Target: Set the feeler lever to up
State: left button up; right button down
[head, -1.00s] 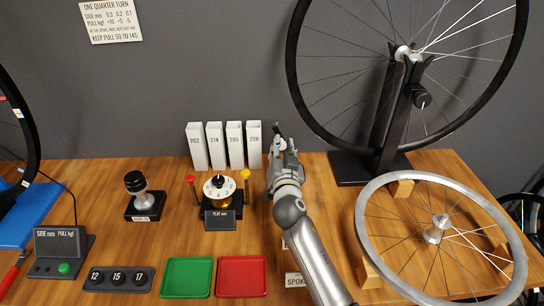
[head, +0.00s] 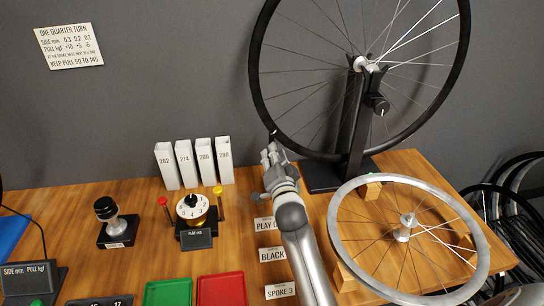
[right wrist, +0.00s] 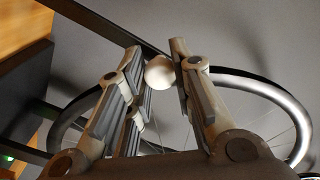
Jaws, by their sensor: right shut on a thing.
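My right gripper (head: 272,158) is above the back of the table, left of the upright wheel. In the right wrist view its fingers (right wrist: 158,76) are on either side of a pale round knob (right wrist: 160,71) and are shut on it. The knob appears to be the feeler lever's end. A dark bar (right wrist: 105,28) runs down from the upper left towards the knob, but I cannot tell if they join. In the head view the fingers hide most of the lever, so its angle cannot be read. My left gripper is not in view.
The wheel stand (head: 350,135) holds a black-rimmed wheel (head: 257,100) close to my gripper. A silver wheel (head: 345,225) lies on wooden blocks at the right. A dial unit (head: 193,212), white boxes (head: 185,165) and a green tray (head: 168,292) are to the left.

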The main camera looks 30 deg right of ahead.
jog(key=shift+d+f, duration=0.1)
jog(key=shift+f, duration=0.1)
jog(key=c, duration=1.2)
grip_release()
jog(key=shift+s, duration=0.1)
jog(key=shift+c, duration=0.2)
jog(key=shift+r, duration=0.1)
jog(key=shift+r, duration=0.1)
notch_tip(320, 180, up, 10)
jog(key=shift+f, duration=0.1)
